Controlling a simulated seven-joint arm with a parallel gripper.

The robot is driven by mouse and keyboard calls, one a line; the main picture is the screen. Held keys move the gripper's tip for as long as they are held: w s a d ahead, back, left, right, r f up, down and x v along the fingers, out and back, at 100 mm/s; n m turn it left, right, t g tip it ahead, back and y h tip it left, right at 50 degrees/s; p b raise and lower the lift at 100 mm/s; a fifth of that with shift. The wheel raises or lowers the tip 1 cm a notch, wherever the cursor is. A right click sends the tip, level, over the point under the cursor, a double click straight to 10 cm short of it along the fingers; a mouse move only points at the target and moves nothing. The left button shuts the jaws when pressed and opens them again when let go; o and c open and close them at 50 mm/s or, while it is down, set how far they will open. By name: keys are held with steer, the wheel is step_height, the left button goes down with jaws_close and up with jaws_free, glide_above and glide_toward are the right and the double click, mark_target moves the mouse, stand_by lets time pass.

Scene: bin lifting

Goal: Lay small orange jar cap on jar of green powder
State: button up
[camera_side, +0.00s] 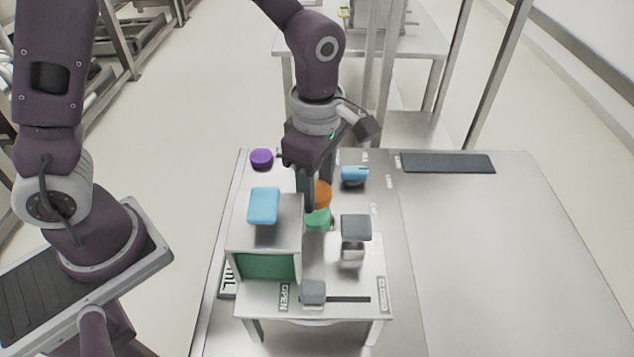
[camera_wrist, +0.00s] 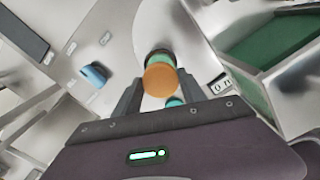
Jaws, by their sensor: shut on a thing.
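The orange jar cap (camera_side: 322,194) is between the fingers of my gripper (camera_side: 312,195), which is shut on it. In the wrist view the cap (camera_wrist: 160,80) sits between the two fingertips (camera_wrist: 158,84). The jar of green powder (camera_side: 318,219) stands right below the cap in the side view. In the wrist view the jar (camera_wrist: 158,58) shows just beyond the cap, partly hidden by it. I cannot tell whether the cap touches the jar.
A box with a green front (camera_side: 267,265) and a blue block on top (camera_side: 264,205) stands left of the jar. A grey-topped post (camera_side: 356,228) stands right. A purple cap (camera_side: 261,159) and a blue object (camera_side: 354,175) lie behind.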

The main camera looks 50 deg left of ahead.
steer(key=shift+f, duration=0.1)
stand_by(0.3)
steer(key=shift+f, duration=0.4)
steer(key=shift+f, duration=0.2)
steer(key=shift+f, duration=0.2)
stand_by(0.3)
steer(key=shift+f, duration=0.1)
stand_by(0.3)
steer(key=o, duration=1.9)
steer(key=shift+r, duration=4.05)
